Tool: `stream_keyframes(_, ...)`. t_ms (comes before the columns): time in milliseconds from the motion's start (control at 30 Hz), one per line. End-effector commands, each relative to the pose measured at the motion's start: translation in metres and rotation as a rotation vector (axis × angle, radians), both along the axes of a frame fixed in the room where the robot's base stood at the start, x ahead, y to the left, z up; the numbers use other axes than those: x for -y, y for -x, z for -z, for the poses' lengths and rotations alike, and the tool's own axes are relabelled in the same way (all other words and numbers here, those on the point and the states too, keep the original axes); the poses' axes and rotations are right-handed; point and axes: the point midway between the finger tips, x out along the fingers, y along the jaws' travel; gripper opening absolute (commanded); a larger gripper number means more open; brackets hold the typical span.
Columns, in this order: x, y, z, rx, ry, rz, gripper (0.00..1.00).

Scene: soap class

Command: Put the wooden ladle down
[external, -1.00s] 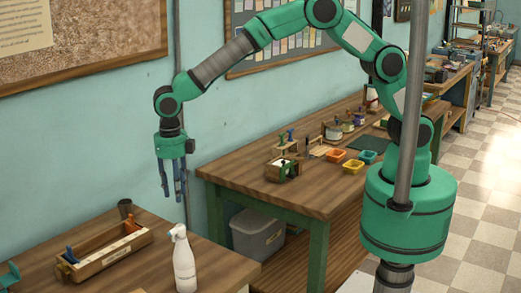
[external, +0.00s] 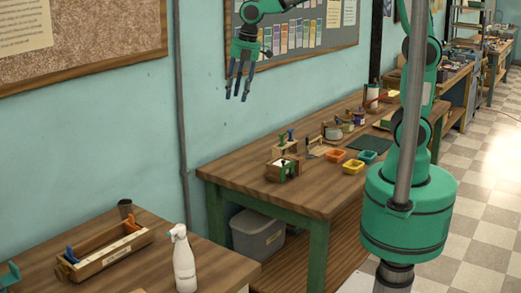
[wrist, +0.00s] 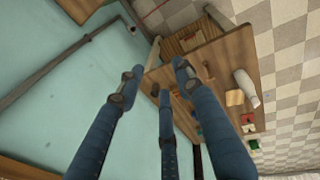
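My gripper (external: 237,96) hangs in the air with its fingers pointing down, above and behind the left part of the middle workbench (external: 240,180), close to the wall. In the wrist view its three blue fingers (wrist: 160,76) are spread apart, with nothing between them. I cannot make out a wooden ladle in either view.
The left table holds a white spray bottle (external: 184,262), a wooden tray (external: 105,256) and a dark cup (external: 125,208).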

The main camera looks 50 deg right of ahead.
Motion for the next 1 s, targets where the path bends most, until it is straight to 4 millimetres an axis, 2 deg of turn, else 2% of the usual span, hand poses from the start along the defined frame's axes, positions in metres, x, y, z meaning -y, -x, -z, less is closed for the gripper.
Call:
stream_keyframes(33, 0.020, 0.007, -0.010, 0.009, -0.018, 0.073, 0.36)
stream_keyframes(200, 0.078, 0.032, -0.033, 0.030, -0.077, 0.327, 0.36)
stream_keyframes(500, 0.166, 0.092, -0.055, 0.065, -0.195, 0.767, 0.36)
stream_keyframes(800, 0.235, 0.161, -0.057, 0.105, -0.336, 1.200, 0.36)
stream_keyframes(1000, 0.266, 0.205, -0.048, 0.129, -0.434, 1.458, 0.36)
